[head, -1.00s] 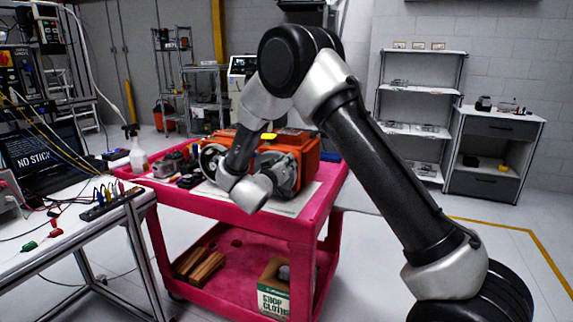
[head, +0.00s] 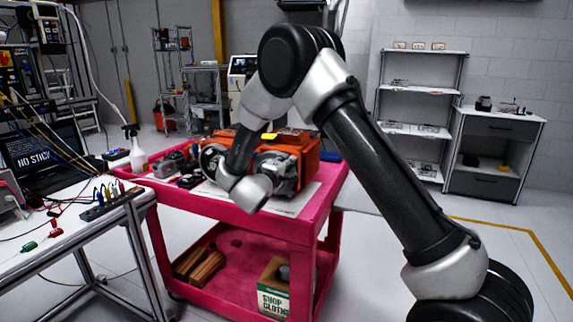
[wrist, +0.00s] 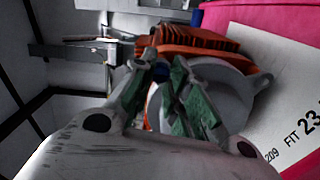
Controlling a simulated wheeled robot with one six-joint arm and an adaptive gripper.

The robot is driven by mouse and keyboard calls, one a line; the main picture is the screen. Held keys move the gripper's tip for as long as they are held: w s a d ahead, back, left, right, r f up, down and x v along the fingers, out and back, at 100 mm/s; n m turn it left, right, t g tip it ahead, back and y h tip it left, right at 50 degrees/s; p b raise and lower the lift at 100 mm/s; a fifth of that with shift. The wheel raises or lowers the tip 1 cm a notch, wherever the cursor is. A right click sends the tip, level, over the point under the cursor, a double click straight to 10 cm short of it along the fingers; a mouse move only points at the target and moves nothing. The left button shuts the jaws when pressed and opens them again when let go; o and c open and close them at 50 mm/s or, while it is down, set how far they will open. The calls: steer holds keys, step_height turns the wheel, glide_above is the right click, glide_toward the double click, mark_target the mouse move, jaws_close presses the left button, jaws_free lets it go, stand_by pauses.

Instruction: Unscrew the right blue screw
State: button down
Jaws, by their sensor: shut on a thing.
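The orange servo motor (head: 309,150) sits on the pink cart, mostly behind my arm in the head view. In the wrist view its orange ribbed body (wrist: 190,38) and grey round end housing (wrist: 237,88) lie just beyond my fingers. My gripper (wrist: 160,62), with green-padded fingers, reaches up to the housing, and its tips are close together at the motor. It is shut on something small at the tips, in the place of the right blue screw.
The pink cart (head: 322,205) holds a white sheet, a spray bottle (head: 137,150) and small dark parts left of the motor. A printed white sheet (wrist: 270,90) lies beside the housing in the wrist view. A workbench (head: 70,235) with cables stands at left.

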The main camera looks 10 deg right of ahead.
steer(key=n, duration=1.1)
steer(key=shift+w, duration=0.1)
stand_by(0.4)
steer(key=c, duration=1.6)
jaws_free()
steer(key=shift+d, duration=0.1)
steer(key=v, duration=1.2)
